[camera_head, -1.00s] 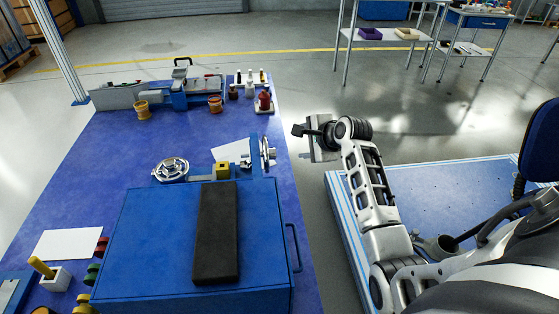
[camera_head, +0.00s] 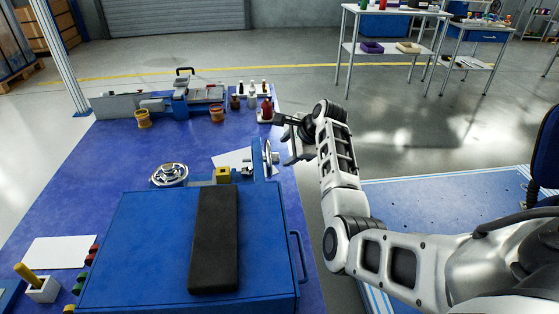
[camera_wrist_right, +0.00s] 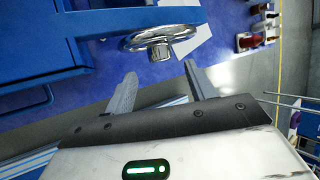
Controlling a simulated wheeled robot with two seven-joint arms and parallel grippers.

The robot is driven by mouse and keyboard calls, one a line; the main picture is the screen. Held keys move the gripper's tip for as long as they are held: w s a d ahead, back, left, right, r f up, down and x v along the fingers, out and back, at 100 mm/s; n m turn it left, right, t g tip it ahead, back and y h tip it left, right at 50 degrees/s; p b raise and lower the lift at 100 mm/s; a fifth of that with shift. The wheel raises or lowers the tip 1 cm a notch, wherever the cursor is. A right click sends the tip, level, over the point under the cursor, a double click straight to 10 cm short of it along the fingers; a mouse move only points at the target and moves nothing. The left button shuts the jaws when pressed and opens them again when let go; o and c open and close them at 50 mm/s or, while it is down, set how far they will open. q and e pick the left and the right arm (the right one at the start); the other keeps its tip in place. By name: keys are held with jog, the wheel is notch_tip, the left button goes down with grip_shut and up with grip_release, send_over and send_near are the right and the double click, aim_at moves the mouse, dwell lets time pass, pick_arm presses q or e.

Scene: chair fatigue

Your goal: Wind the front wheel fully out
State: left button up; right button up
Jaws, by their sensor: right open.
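Two silver handwheels are on the blue machine (camera_head: 160,240). One handwheel (camera_head: 169,175) faces upward on the left. The other handwheel (camera_head: 267,158) stands upright on the right side, near the table's edge; the wrist view shows it nearly edge-on with its hub (camera_wrist_right: 158,48). I cannot tell for certain which is called the front wheel. My right gripper (camera_head: 284,139) is open and empty, just right of the upright wheel. In the wrist view its two fingers (camera_wrist_right: 160,82) are apart, with the wheel beyond their tips and not between them. My left gripper is not in view.
A black pad (camera_head: 214,240) lies on the machine's blue top, with a side handle (camera_head: 298,256) at right. Bottles on a small rack (camera_head: 251,95), pots and a blue vise-like device (camera_head: 180,97) stand at the back. A blue platform (camera_head: 440,215) lies to the right.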

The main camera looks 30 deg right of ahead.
jog(key=b+x, duration=0.1)
jog(key=x, duration=0.4)
jog(key=shift+w+f+b, duration=0.2)
jog(key=shift+f+b, duration=0.05)
jog(key=shift+b, duration=0.05)
jog(key=c, duration=1)
